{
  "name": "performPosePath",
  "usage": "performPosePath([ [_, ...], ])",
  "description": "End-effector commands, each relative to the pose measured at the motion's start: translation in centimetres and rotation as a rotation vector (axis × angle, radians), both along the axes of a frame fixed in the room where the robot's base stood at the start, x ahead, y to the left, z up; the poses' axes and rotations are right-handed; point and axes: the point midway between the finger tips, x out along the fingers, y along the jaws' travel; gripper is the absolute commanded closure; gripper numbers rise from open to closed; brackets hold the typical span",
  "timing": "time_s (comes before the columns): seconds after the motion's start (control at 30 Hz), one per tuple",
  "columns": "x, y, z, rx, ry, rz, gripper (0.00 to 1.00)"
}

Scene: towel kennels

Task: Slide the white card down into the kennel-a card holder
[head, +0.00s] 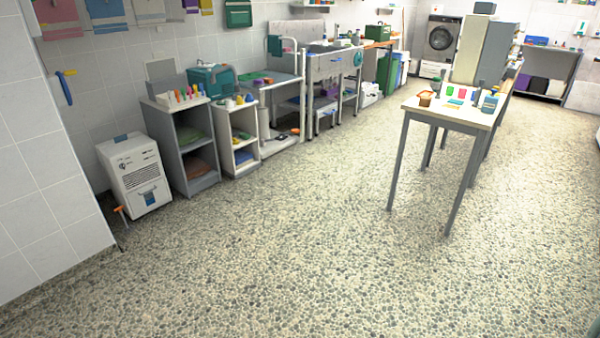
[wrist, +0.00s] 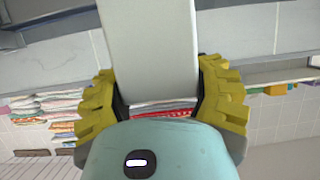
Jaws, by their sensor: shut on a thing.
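In the wrist view, my gripper (wrist: 158,88) has its two yellow ribbed fingers closed on either side of a pale grey-white card (wrist: 150,40). The card extends up out of the top of the picture, so its far end is hidden. The rounded teal body at the bottom of the wrist view appears to be part of my gripper. The head view does not show my gripper or the card. I cannot make out the kennel-a card holder in either view.
In the wrist view, folded towels (wrist: 60,108) sit on a shelf at the left. In the head view, a white table (head: 452,112) with small items stands at the right. A white appliance (head: 135,175) and low cabinets (head: 190,150) line the left wall. The pebbled floor (head: 290,240) between is clear.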

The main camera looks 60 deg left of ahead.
Motion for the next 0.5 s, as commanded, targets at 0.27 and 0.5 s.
performPosePath([
  [0.27, -2.6, -3.0, -0.7, -0.01, -0.003, -0.092, 0.7],
  [0.5, -2.7, -3.0, -4.2, -0.006, 0.0, -0.092, 0.7],
])
